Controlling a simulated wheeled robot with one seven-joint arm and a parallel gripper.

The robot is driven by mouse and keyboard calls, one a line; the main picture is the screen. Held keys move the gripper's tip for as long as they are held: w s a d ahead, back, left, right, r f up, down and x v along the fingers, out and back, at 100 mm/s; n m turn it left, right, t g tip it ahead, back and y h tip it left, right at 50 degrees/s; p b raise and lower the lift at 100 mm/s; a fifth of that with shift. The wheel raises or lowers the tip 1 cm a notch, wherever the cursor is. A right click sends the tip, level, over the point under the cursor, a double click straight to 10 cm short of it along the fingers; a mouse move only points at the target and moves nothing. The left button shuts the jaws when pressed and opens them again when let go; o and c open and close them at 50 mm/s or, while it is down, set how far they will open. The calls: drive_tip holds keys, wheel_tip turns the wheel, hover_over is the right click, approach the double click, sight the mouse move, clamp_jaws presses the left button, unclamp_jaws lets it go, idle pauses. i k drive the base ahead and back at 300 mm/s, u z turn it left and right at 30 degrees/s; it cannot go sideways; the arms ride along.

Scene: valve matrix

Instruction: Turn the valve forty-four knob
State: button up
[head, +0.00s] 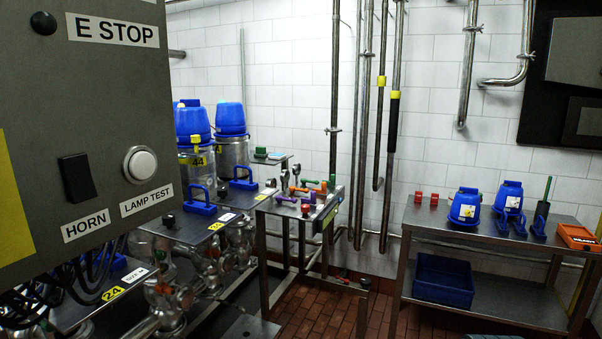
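A yellow label reading 44 (197,161) is on a metal valve cylinder left of centre, just right of the control box. A blue cap (192,120) tops this cylinder, and a small yellow piece (196,143) sticks up in front of it. A blue handle (200,204) stands on the steel plate in front of the cylinder. I cannot tell which of these parts is the knob. The control box hides part of the valve area. My gripper is not in view.
A grey control box (100,120) fills the near left. A second blue-capped cylinder (231,122) stands beside the 44 one. A small table with colourful parts (325,205) stands at centre. A steel bench (420,219) stands right. Brick-red floor (330,310) lies between.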

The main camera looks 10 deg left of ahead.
sight(222, 192)
drive_tip(key=z, duration=0.05)
drive_tip(key=i, duration=1.4)
drive_tip(key=u, duration=1.2)
drive_tip(key=i, duration=0.85)
drive_tip(key=u, duration=0.75)
